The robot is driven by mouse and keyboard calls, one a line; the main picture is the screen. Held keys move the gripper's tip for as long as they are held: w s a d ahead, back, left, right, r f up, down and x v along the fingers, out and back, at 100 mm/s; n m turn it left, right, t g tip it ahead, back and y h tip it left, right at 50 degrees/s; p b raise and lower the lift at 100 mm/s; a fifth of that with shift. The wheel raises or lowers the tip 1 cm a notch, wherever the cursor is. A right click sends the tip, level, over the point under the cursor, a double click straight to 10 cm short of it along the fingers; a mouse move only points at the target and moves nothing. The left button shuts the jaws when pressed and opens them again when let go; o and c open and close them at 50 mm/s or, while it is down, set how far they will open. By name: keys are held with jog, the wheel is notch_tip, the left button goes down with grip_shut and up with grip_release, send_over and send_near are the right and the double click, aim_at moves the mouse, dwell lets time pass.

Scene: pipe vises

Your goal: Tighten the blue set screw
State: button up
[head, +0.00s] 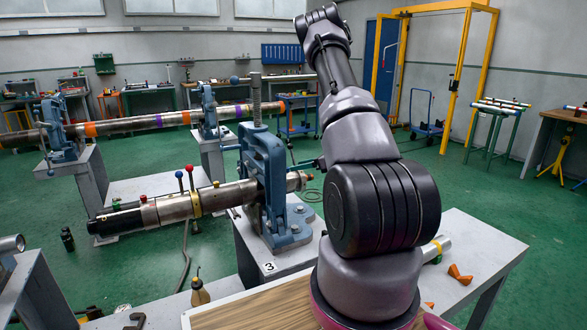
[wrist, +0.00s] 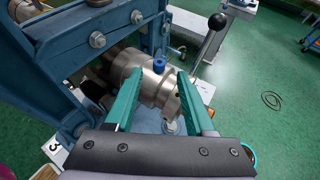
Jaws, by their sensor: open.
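The blue set screw (wrist: 159,65) stands up from the top of a short metal collar on the end of the pipe (wrist: 150,84) in the wrist view. My gripper (wrist: 160,72) is open, its two teal fingers spread to either side of the screw and collar. I cannot tell whether the fingers touch the metal. In the head view, one teal finger of my gripper (head: 303,165) shows beside the pipe end (head: 295,182); my arm hides the rest. The blue vise (head: 264,170) holds this pipe, and its frame (wrist: 95,40) fills the wrist view's left side.
A lever with a dark ball (wrist: 216,22) rises near the pipe end. A grey pedestal (head: 262,262) marked 3 carries the vise. A longer pipe (head: 140,123) lies in another vise behind. A white table (head: 490,250) stands at right; the green floor beyond is mostly open.

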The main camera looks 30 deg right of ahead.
jog(key=v, duration=0.6)
jog(key=shift+s, duration=0.15)
jog(key=shift+r, duration=0.1)
